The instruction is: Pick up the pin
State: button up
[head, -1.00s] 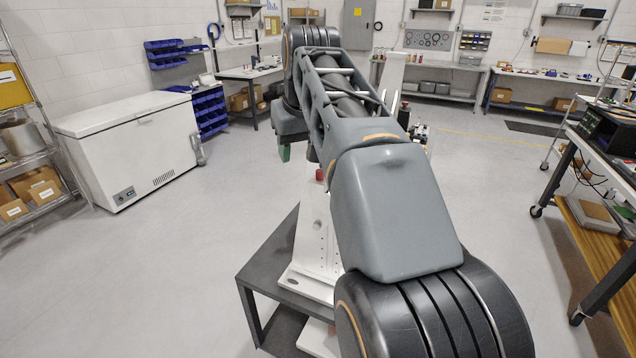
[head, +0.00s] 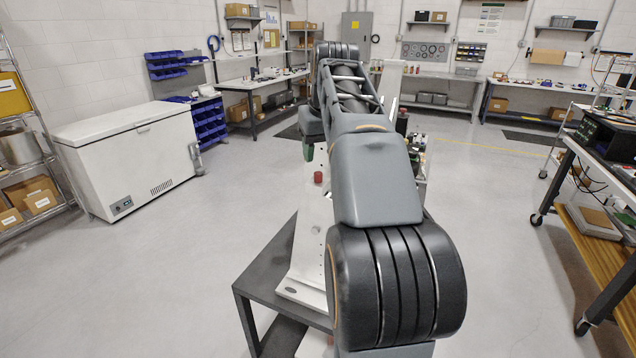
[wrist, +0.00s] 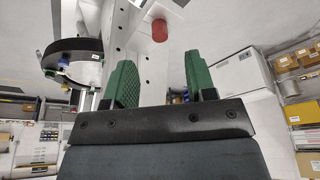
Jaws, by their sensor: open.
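The pin seems to be the short red cylinder (head: 318,177) on the white fixture (head: 311,235), which has a row of small holes. In the wrist view the red pin (wrist: 159,31) stands out from a white plate, beyond the fingertips and roughly in line with the gap between them. My gripper (wrist: 161,70) has green ribbed fingers standing apart, with nothing between them. In the head view one green fingertip of my gripper (head: 308,152) shows just above and left of the pin, apart from it. My arm hides the rest of the gripper and part of the fixture.
The fixture stands on a dark grey table (head: 262,270). In the wrist view a dark round part (wrist: 72,50) with a pale underside is close at the left. A white chest freezer (head: 130,160) stands at the left, a workbench (head: 590,150) at the right.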

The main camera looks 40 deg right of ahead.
aim_at(318, 173)
jog(key=shift+x, duration=2.75)
grip_shut()
jog(key=shift+r, duration=0.1)
